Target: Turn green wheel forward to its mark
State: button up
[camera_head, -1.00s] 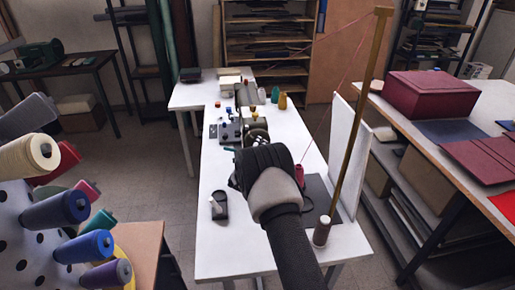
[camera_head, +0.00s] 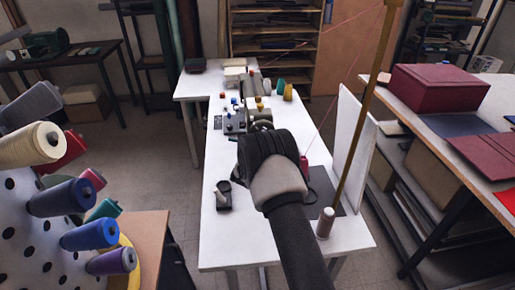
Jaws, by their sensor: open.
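A small dark sewing machine (camera_head: 235,123) with coloured knobs stands on the white table (camera_head: 232,240). I cannot pick out a green wheel on it; the near right part of the machine is partly behind my arm. My gripper (camera_head: 262,150) is over the table at the near end of the machine, seen from behind. Its fingers are hidden by my wrist, and I cannot see whether they touch anything. No held thing shows.
A small black holder (camera_head: 223,195) stands left of my arm. A tall brass rod (camera_head: 362,120) with red thread and a white upright panel (camera_head: 353,135) are on the right. Thread spools (camera_head: 63,196) crowd the left. Cones (camera_head: 287,92) stand at the back.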

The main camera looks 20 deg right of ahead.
jog(key=v, duration=1)
jog(key=s+a+r+m+y, duration=0.1)
jog(key=a+r+y, duration=0.5)
jog(key=r, duration=0.5)
jog(key=s+a+r+g+y, duration=0.2)
jog(key=s+a+r, duration=0.5)
jog(key=s, duration=0.2)
jog(key=s+a+m+g+y, duration=0.1)
jog(key=s+m+g, duration=0.3)
jog(key=s, duration=3.1)
jog(key=shift+a+g, duration=0.45)
jog(key=shift+g, duration=0.55)
jog(key=shift+r, duration=0.1)
